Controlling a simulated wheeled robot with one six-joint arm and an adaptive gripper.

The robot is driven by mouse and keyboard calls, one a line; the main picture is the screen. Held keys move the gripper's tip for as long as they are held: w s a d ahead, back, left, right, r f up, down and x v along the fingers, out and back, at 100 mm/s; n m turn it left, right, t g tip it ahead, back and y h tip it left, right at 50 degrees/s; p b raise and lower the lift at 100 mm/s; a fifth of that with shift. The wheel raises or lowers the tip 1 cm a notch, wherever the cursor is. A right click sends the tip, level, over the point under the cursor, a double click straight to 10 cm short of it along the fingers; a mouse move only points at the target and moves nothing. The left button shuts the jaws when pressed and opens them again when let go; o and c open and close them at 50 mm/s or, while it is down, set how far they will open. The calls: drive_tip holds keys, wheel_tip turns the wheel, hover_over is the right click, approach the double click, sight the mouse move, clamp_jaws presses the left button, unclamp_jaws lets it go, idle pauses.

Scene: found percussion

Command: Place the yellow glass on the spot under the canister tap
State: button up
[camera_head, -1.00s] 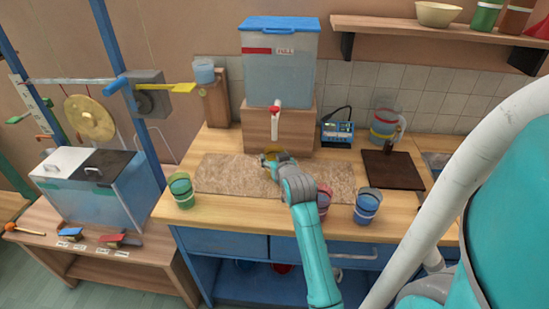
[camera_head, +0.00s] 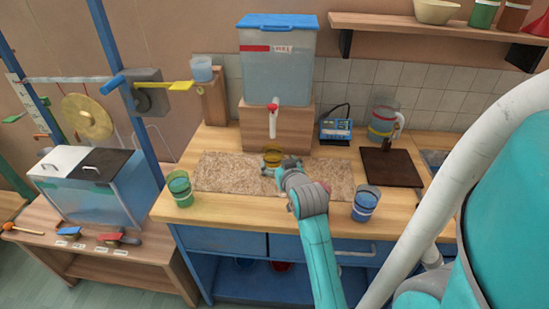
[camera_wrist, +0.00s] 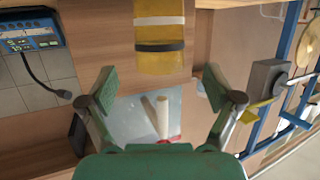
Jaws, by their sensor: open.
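The yellow glass (camera_head: 273,157) stands at the back edge of the beige mat (camera_head: 225,176), below the canister's tap (camera_head: 273,106). It appears upright and also shows at the top of the upside-down wrist view (camera_wrist: 160,35), with a black and a white band. The clear canister (camera_head: 276,75) with a blue lid sits on a wooden block. My gripper (camera_wrist: 162,92) is open and empty, with its fingers apart from the glass. In the head view my gripper (camera_head: 281,166) is just in front of the glass. The spot under the glass is hidden.
A green glass (camera_head: 180,190) stands left of the mat and a blue glass (camera_head: 366,203) right of it. A blue device (camera_head: 336,130), a jug (camera_head: 383,122) and a dark board (camera_head: 391,167) stand at the right. The mat's left part is clear.

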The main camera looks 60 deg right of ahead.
drive_tip(key=shift+n+t+y, duration=0.6)
drive_tip(key=shift+n+y, duration=0.2)
drive_tip(key=shift+y, duration=0.1)
drive_tip(key=s+a+f, duration=0.1)
drive_tip(key=a, duration=0.3)
drive_tip(key=s+a+f, duration=0.1)
drive_tip(key=a, duration=0.3)
drive_tip(key=s+a+f, duration=0.1)
drive_tip(key=a+f, duration=0.1)
drive_tip(key=a, duration=0.3)
drive_tip(key=shift+s, duration=0.15)
drive_tip(key=s+a+f+n+t+y, duration=0.1)
drive_tip(key=s+a+f, duration=0.15)
drive_tip(key=a, duration=0.35)
drive_tip(key=s+a+f+n+t+y, duration=0.1)
drive_tip(key=s+a+f, duration=0.15)
drive_tip(key=a, duration=0.45)
drive_tip(key=s+a+r+n+t+y, duration=0.1)
drive_tip(key=s+a+n+y, duration=0.4)
drive_tip(key=s+a, duration=0.9)
drive_tip(key=s+y, duration=0.1)
drive_tip(key=s, duration=0.2)
drive_tip(key=shift+s+a+y, duration=0.15)
drive_tip(key=shift+s+y, duration=0.15)
drive_tip(key=shift+s, duration=0.1)
